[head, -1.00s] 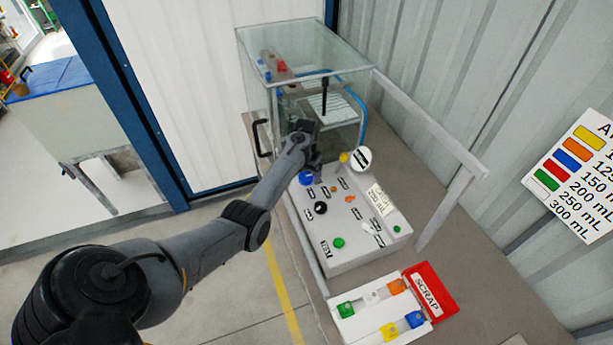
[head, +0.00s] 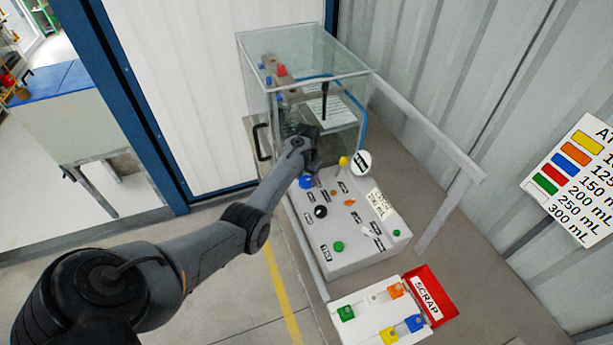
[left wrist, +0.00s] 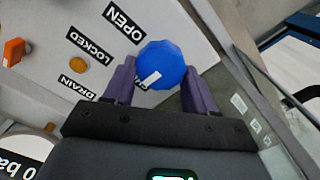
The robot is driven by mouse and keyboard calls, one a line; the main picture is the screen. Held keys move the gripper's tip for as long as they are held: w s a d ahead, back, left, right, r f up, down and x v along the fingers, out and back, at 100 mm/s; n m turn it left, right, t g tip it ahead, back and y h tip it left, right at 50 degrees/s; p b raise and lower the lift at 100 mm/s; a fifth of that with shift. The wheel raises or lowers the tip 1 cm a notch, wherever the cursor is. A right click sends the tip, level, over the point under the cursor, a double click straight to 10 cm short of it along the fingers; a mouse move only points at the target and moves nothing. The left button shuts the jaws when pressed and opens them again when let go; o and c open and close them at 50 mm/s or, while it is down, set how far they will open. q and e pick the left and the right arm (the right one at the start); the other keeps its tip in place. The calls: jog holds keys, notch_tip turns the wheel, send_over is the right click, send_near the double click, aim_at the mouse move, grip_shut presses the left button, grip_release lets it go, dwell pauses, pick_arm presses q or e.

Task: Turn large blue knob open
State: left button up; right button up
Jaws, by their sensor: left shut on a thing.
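The large blue knob (left wrist: 161,65) shows in the left wrist view with a white mark on its face; it also shows in the head view (head: 305,181) at the top left of the grey control panel (head: 350,255). My left gripper (left wrist: 156,84) is shut on the blue knob, with one purple finger on each side. In the head view my left gripper (head: 314,168) is over the panel's upper left corner. In the left wrist view the knob's white mark points down and left, and an OPEN label (left wrist: 122,22) is above left. A label below the knob is partly hidden by a finger.
A glass case (head: 305,65) stands behind the panel. Other knobs sit on the panel: black (head: 320,211), green (head: 338,246) and yellow (head: 343,160). A tray with coloured blocks (head: 370,317) and a red SCRAP bin (head: 430,296) lie in front. A rail (head: 435,130) runs along the right.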

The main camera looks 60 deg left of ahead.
pick_arm(q)
jog(key=m+p, duration=0.3)
jog(key=shift+r+m, duration=0.15)
jog(key=shift+m, duration=0.25)
jog(key=m+p, duration=0.1)
jog(key=m, duration=0.2)
jog(key=shift+d+m, duration=0.1)
jog(key=shift+m, duration=0.3)
jog(key=m, duration=0.4)
jog(key=shift+d+f+p, duration=0.1)
jog(key=shift+f+p, duration=0.1)
jog(key=shift+p, duration=0.15)
jog(key=m, duration=0.5)
jog(key=shift+s+d+b, duration=0.1)
jog(key=shift+b, duration=0.25)
jog(key=shift+m, duration=0.3)
jog(key=o, duration=1)
jog(key=shift+o, duration=0.2)
jog(key=shift+r, duration=0.1)
